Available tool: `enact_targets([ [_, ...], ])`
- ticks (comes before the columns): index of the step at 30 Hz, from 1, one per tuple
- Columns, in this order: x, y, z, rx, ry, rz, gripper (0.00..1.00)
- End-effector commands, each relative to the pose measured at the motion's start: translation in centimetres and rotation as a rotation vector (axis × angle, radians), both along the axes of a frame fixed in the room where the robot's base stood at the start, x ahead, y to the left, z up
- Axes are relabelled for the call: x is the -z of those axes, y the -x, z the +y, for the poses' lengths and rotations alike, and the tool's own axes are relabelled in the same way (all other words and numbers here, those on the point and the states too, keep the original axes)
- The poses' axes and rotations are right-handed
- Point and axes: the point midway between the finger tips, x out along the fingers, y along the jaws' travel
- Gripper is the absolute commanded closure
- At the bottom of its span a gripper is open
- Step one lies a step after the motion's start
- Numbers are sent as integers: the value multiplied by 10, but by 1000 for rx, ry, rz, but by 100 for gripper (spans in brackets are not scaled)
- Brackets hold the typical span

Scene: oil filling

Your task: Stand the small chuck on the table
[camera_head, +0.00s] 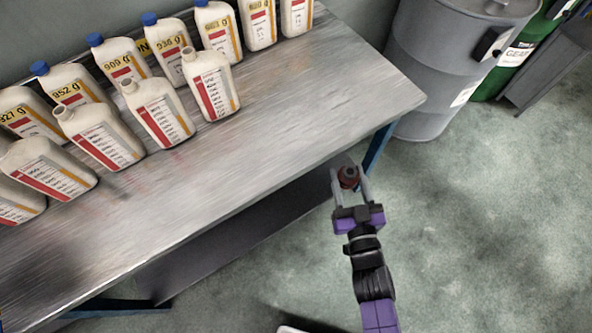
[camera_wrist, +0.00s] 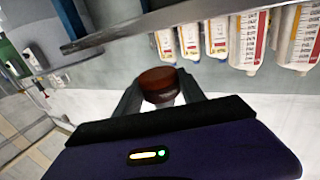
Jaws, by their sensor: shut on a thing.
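The small chuck is a dark red-brown round piece (camera_head: 348,177) held between the fingertips of my gripper (camera_head: 349,182). In the wrist view the chuck (camera_wrist: 160,84) shows its reddish-brown round side between the two fingers of my gripper (camera_wrist: 163,97). My gripper is shut on it. It holds the chuck out past the front edge of the metal table (camera_head: 290,110), with floor behind it in the head view. The part of the chuck low between the fingers is partly hidden in the wrist view.
Several white bottles (camera_head: 157,112) with red and yellow labels stand along the left and back of the table, some with blue caps. The table's right front part is bare. A grey drum (camera_head: 445,70) and a green drum (camera_head: 515,60) stand beyond its right end.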

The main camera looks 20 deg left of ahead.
Motion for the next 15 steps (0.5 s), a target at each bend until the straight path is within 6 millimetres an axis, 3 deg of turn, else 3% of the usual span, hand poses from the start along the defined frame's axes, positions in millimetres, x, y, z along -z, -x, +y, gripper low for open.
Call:
enact_targets([
  [1, -22, 1, 24, -45, 0, -5, 100],
  [8, -79, 17, 115, -206, -3, -7, 100],
  [15, -132, 52, 201, -351, -3, -7, 100],
])
